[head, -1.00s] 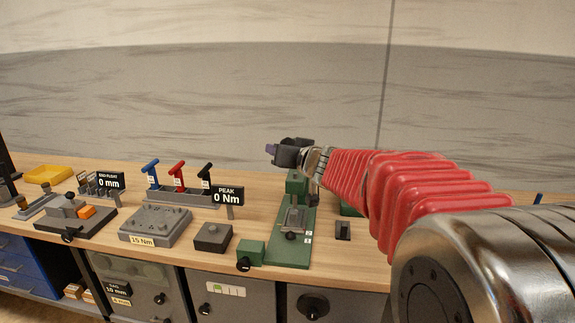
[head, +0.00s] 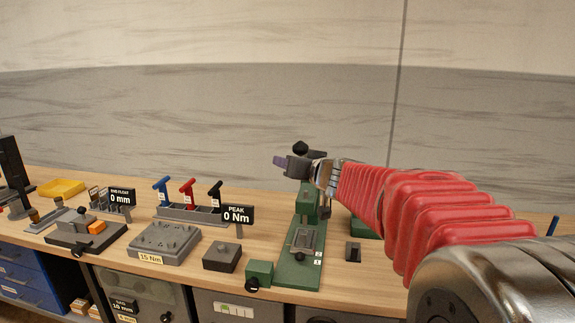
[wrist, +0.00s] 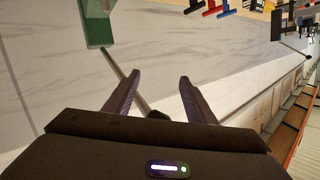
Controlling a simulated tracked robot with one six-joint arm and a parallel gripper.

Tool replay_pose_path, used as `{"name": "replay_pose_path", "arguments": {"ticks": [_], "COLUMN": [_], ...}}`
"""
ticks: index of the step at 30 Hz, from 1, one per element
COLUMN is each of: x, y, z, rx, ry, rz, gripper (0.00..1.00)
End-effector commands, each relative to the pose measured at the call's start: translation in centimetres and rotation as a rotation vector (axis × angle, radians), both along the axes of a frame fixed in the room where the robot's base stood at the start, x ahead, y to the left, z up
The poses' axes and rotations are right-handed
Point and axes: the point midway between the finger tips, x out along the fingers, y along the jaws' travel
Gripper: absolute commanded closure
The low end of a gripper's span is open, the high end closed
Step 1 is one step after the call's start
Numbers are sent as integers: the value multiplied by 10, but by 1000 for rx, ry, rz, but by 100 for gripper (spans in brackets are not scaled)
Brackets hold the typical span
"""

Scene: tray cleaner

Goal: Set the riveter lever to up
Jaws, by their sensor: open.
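The riveter is a green machine with a long base plate (head: 298,270) and an upright block (head: 307,203) at its back. A dark round knob (head: 300,147), seemingly the lever's end, shows just above my gripper (head: 297,162) in the head view. In the wrist view a thin grey lever rod (wrist: 130,80) runs from beside a green block (wrist: 97,28) toward a dark knob (wrist: 157,115) near the palm. My gripper (wrist: 160,76) is open, with a finger either side of the rod's knob end. The lever's lower part is hidden in the head view.
A small dark block (head: 353,251) stands right of the riveter. Blue, red and black T-handles sit in a rack (head: 190,214) further back. The wall is behind the bench.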

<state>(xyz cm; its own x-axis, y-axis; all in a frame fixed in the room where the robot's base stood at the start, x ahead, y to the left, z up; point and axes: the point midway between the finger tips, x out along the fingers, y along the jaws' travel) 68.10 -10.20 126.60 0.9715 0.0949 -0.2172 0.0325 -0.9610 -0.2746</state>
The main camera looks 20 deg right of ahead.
Motion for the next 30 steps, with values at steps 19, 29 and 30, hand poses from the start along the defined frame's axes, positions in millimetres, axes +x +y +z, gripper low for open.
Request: {"name": "replay_pose_path", "arguments": {"ticks": [19, 29, 30], "x": [-38, -81, -86], "y": [-4, -9, -9], "z": [9, 19, 19], "rx": [0, -1, -1], "ry": [-2, -2, -1], "rz": [-1, -2, -2], "gripper": [49, 49, 49]}}
